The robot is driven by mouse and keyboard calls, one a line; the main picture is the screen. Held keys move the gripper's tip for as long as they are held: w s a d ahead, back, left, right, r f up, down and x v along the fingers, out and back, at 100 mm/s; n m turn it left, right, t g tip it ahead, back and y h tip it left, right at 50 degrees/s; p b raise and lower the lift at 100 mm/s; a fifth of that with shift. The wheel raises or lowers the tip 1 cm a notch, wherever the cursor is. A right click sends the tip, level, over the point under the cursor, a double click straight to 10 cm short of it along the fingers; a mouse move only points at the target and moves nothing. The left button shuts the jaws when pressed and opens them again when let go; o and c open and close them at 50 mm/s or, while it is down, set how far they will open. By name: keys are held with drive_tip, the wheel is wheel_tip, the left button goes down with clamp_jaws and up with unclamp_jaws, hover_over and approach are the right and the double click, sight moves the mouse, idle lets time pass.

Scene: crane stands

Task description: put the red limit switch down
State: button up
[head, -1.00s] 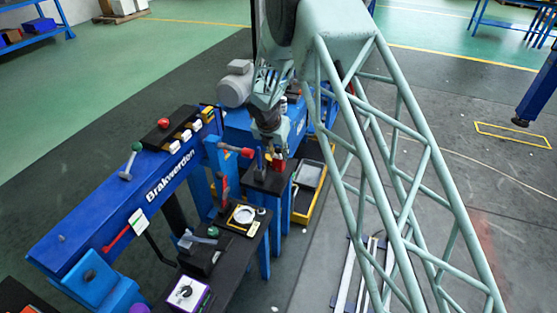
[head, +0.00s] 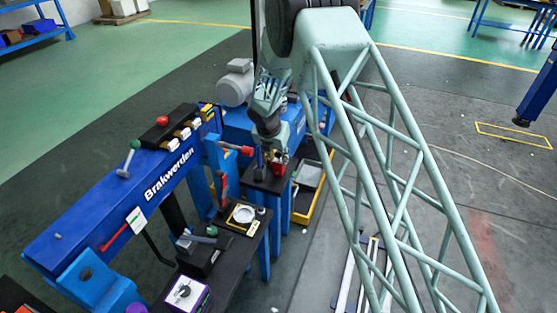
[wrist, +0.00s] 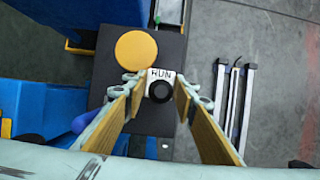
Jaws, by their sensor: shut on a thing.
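My gripper (head: 271,155) is at the small black-topped stand (head: 259,183) in the middle of the head view. A small red thing, which I take for the red limit switch (head: 278,169), shows at its fingertips, low over the stand. In the wrist view my gripper (wrist: 160,88) has its two fingers on either side of a white face marked RUN with a round black knob; no red shows there. This looks like the held thing seen from above. The dark stand top (wrist: 112,75) lies beneath. I cannot tell whether the switch touches it.
A yellow-orange disc (wrist: 137,50) is on the stand top close to the fingers. The blue Brakwerden beam (head: 150,190) runs along the left. A black bench with a purple-sided box (head: 186,292) stands in front. A yellow-edged tray (head: 308,176) is right of the stand.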

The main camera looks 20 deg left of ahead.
idle(0.4)
drive_tip(key=o, duration=1.3)
drive_tip(key=shift+r, duration=0.1)
drive_tip(key=shift+p+v, duration=1.45)
drive_tip(key=shift+v, duration=4.55)
